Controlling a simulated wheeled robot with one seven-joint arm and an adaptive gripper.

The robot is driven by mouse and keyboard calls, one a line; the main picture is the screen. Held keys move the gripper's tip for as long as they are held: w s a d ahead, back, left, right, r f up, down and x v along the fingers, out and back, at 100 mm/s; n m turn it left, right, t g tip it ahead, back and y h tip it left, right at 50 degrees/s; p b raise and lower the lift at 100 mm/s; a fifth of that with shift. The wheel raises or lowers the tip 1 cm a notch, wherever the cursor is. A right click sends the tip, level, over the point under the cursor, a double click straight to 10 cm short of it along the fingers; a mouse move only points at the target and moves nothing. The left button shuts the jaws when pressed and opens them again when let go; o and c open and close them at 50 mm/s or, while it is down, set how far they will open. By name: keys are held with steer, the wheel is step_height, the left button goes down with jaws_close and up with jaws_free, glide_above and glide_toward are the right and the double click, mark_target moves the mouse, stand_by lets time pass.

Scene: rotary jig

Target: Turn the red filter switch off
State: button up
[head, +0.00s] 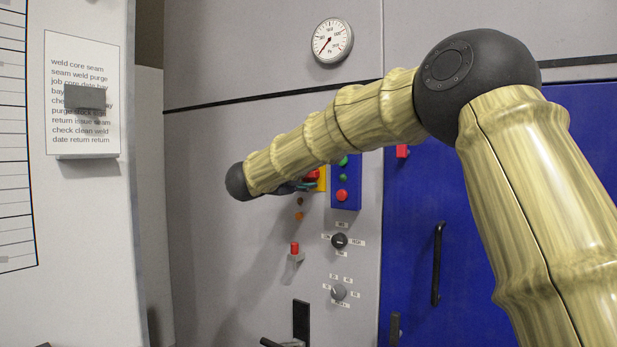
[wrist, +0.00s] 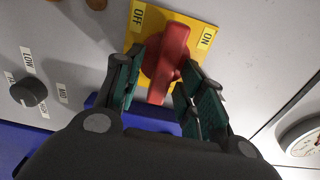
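The red filter switch (wrist: 170,58) is a red handle on a yellow plate (wrist: 187,22) marked OFF at upper left and ON at upper right in the wrist view. The handle stands slightly slanted, its far end between the two labels; I cannot tell its exact setting. My gripper (wrist: 164,68) has its two dark green fingers on either side of the handle, with some gap visible around its near end. In the head view the red switch (head: 311,175) and yellow plate (head: 321,182) show partly behind my arm, and my gripper (head: 306,186) is mostly hidden.
A blue button box (head: 345,195) with green and red buttons is close beside the plate. Below are a red toggle (head: 295,248) and two dark knobs (head: 339,240). A round gauge (head: 332,41) is above. A blue door (head: 470,200) with a black handle is at right.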

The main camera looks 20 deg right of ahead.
steer(key=v, duration=1.2)
